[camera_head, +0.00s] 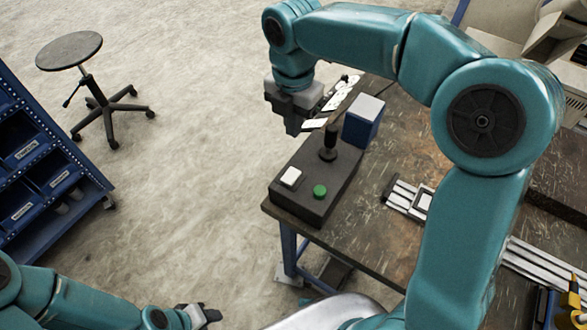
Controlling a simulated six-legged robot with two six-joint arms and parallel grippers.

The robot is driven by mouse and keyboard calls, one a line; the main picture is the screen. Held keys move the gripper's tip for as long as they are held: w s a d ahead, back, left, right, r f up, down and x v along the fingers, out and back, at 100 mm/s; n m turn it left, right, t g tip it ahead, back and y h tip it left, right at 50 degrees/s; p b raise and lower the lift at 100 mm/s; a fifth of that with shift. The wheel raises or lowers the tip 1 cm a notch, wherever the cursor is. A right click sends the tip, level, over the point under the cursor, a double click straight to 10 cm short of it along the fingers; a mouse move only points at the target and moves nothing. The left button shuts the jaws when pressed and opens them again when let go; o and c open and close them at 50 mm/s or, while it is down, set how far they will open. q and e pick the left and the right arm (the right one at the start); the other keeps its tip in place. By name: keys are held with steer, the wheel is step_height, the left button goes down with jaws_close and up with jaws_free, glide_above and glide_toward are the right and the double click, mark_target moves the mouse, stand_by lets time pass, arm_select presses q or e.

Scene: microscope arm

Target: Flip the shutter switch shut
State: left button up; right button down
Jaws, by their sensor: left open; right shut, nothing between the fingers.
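A dark control box (335,205) sits at the table's near left corner. It carries a white rocker-like switch (290,177), a green round button (320,191) and a black joystick (329,143). No label is readable, so I cannot tell for sure which part is the shutter switch, or its position. My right gripper (293,129) is shut and empty, pointing down beyond the box near the table's left edge, apart from the white switch. My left gripper (208,314) is open and empty, low at the bottom of the view, well away from the box.
A blue block with a pale top (363,121) stands behind the joystick. A metal plate with a white square (423,203) lies on the worn table (385,255). My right arm hides part of the table. A stool (70,52) and a blue bin rack (40,170) stand left.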

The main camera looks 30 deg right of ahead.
mark_target(294, 172)
steer(key=shift+s+a+r, duration=0.1)
steer(key=shift+r, duration=0.05)
step_height(294, 172, down, 14)
steer(key=shift+f, duration=0.1)
stand_by(0.6)
